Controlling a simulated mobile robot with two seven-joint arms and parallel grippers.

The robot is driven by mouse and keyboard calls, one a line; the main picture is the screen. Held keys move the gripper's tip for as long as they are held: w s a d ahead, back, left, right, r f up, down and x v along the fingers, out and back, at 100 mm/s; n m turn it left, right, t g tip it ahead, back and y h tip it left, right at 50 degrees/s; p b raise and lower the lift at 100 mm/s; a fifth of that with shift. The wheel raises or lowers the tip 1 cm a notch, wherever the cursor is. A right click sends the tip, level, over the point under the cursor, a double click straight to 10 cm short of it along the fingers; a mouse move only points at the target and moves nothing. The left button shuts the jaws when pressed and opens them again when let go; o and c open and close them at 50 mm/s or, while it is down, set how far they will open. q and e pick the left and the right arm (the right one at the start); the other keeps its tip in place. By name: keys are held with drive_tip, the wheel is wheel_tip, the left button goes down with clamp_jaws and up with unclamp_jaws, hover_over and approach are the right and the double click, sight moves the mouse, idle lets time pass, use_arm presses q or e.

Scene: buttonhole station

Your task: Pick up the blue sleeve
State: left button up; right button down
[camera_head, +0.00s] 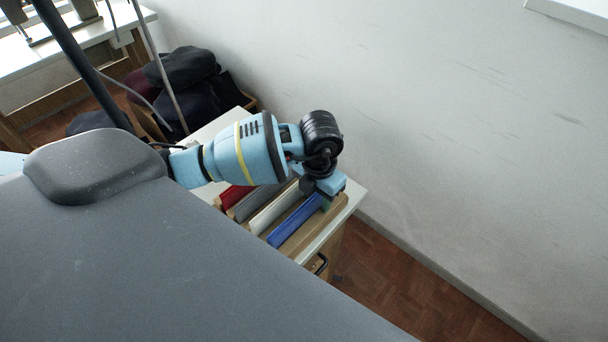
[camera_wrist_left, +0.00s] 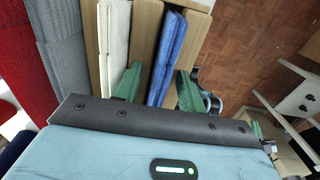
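The blue sleeve (camera_head: 295,222) lies lengthwise in a slot of a wooden rack, the rightmost of the sleeves in the head view. It also shows in the left wrist view (camera_wrist_left: 168,58). My left gripper (camera_head: 324,203) is over its far end. In the left wrist view the green fingers of my left gripper (camera_wrist_left: 159,86) stand apart, one on each side of the blue sleeve. A gap with bare wood shows between the left finger and the sleeve. Whether the right finger touches it is unclear. My right gripper is not in view.
White (camera_head: 274,207), grey (camera_head: 256,203) and red (camera_head: 233,194) sleeves lie left of the blue one. The rack sits on a white table (camera_head: 336,227) near a wall. Dark cloth (camera_head: 188,69) is heaped in a crate behind. Tiled floor (camera_head: 390,285) lies right of the table.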

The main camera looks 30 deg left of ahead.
use_arm(q)
drive_tip(key=shift+c, duration=0.4)
clamp_jaws()
drive_tip(key=shift+r, duration=0.1)
drive_tip(key=shift+r, duration=0.1)
wheel_tip(320, 180, up, 10)
drive_tip(key=shift+f, duration=0.1)
